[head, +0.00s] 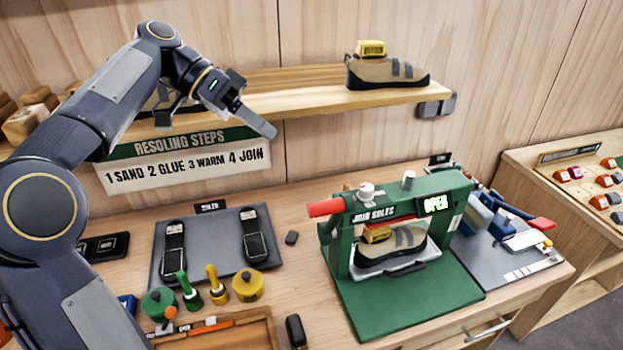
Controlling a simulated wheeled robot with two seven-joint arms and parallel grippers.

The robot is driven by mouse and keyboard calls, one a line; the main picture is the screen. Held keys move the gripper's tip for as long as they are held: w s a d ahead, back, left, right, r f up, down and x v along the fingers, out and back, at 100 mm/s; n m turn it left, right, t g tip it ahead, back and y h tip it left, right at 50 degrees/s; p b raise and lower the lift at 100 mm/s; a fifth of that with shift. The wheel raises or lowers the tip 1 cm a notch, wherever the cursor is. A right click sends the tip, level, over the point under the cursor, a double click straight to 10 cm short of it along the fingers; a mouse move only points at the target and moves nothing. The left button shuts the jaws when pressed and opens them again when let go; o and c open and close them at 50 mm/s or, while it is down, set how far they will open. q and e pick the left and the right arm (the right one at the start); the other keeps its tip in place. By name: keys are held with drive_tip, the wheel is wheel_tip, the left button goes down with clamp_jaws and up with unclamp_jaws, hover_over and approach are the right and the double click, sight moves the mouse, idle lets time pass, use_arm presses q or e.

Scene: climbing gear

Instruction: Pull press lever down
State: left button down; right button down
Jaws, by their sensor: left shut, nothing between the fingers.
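The green press (460,188) stands on the right of the workbench, with "JOIN SOLES" on its beam and a display reading "OPEN". Its lever has a red grip (325,207) that sticks out to the left at the top, roughly level. A tan and grey climbing shoe (398,247) with a yellow tag sits inside the press on a light plate. My left gripper (268,130) is shut and empty, raised in front of the shelf, up and left of the red grip and apart from it. My right gripper is not in view.
A shelf (290,101) with another shoe (385,72) runs behind my left arm, above a "RESOLING STEPS" sign (180,160). A grey mat (218,225) with two soles, glue pots (247,285) and a wooden tray (262,325) lie left of the press. Blue tools (485,217) are to its right.

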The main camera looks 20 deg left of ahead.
use_arm(q)
drive_tip(key=s+a+f+p+x, duration=0.1)
drive_tip(key=s+x, duration=0.1)
drive_tip(key=x, duration=1.1)
drive_tip(key=shift+f+p, duration=0.35)
drive_tip(key=shift+p, duration=0.05)
drive_tip(key=shift+a, duration=0.1)
